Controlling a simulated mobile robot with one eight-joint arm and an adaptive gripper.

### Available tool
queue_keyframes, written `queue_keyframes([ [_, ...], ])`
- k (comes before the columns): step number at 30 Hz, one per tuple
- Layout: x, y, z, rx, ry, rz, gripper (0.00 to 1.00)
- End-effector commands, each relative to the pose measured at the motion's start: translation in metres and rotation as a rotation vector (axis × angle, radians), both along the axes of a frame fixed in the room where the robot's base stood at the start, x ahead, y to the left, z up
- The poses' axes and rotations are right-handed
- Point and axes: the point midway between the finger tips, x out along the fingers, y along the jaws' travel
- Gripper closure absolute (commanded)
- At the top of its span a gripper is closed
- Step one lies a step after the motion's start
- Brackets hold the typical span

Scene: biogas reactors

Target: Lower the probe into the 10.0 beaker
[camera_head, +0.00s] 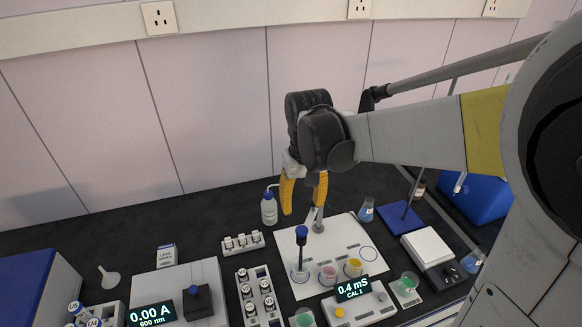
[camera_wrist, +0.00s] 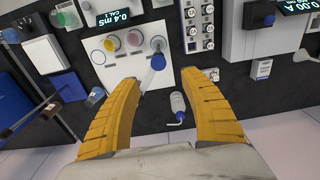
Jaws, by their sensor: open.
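My gripper (camera_head: 303,207) has two yellow fingers spread apart with nothing between them. It hangs above and behind the probe. The blue-topped probe (camera_head: 301,233) stands upright at a clear beaker (camera_head: 299,274) on the white mat. In the wrist view the probe's blue top (camera_wrist: 158,62) shows between the fingertips (camera_wrist: 165,76), apart from both. A pink beaker (camera_head: 328,275) and a yellow beaker (camera_head: 353,267) stand to the right of the clear one. I cannot read which beaker is marked 10.0.
The meter (camera_head: 352,288) in front reads 0.4 mS, CAL 1. A wash bottle (camera_head: 268,208) stands behind left. The mat's right end (camera_head: 369,254) has an empty ring.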

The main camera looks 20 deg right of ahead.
Motion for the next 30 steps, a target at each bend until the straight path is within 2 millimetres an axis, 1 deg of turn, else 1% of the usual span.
queue_keyframes([
  [1,0.005,0.000,0.004,0.000,0.017,0.000,0.48],
  [3,0.008,0.000,0.002,0.000,0.035,0.000,0.48],
  [5,0.009,0.000,-0.002,0.000,0.043,0.000,0.48],
  [8,0.009,0.000,-0.013,0.000,0.046,0.000,0.48],
  [18,0.009,0.000,-0.079,0.000,0.044,-0.001,0.48],
  [21,0.009,0.000,-0.094,0.000,0.044,-0.001,0.48],
  [25,0.009,0.000,-0.106,0.000,0.043,-0.001,0.48],
  [30,0.008,0.000,-0.109,0.000,0.043,-0.001,0.48],
])
